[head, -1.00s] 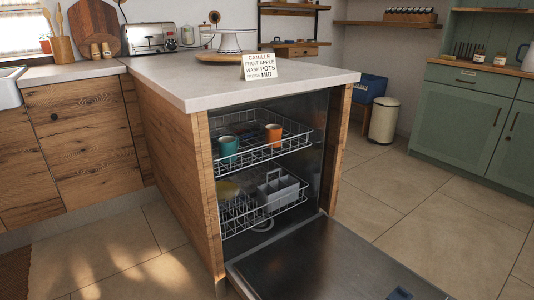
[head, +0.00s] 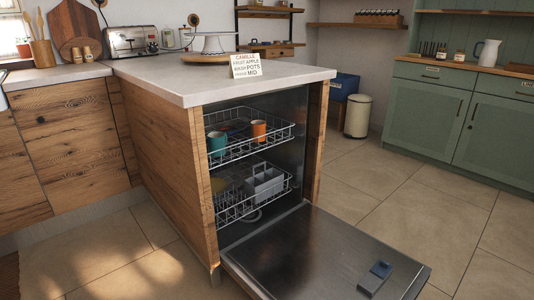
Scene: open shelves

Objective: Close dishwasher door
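The dishwasher door (head: 318,258) is folded down fully open, lying low and roughly flat in front of the dishwasher, with its dark metal inner face up. A small detergent compartment (head: 375,278) shows near its outer right end. The dishwasher's interior (head: 288,130) is open at the end of the wooden counter unit. The upper rack (head: 240,150) holds a teal mug (head: 216,144) and an orange mug (head: 258,130). The lower rack (head: 240,209) holds a grey cutlery basket (head: 264,184) and plates. Both racks appear to sit inside the cabinet. My gripper is not in view.
The stone countertop (head: 210,88) carries a cake stand, a sign (head: 246,66) and a toaster (head: 133,40). Green cabinets (head: 440,115) stand at the right, and a cream bin (head: 358,116) at the back. Tiled floor (head: 400,215) right of the door is clear.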

